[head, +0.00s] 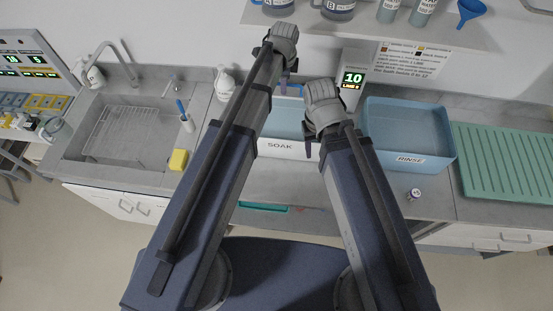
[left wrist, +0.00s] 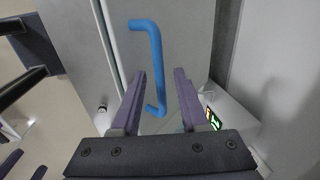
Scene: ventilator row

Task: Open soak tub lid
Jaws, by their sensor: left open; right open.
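The soak tub (head: 270,148), white-fronted and labelled SOAK, stands on the counter, partly hidden by my arms. A pale, see-through lid (head: 283,122) seems to cover it. In the left wrist view the lid (left wrist: 190,35) carries a blue bar handle (left wrist: 155,55). My left gripper (head: 286,82) is at the tub's back; in its wrist view the open fingers (left wrist: 160,72) appear either side of the handle's lower end, and I cannot tell if they touch it. My right gripper (head: 310,147) is open and empty near the tub's front right.
The blue rinse tub (head: 410,158) stands right of the soak tub, with a green ribbed drainer (head: 505,165) beyond. A timer display (head: 353,80) stands behind. The sink (head: 130,135), yellow sponge (head: 178,160) and white bottle (head: 224,85) are left. A small jar (head: 414,194) stands in front.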

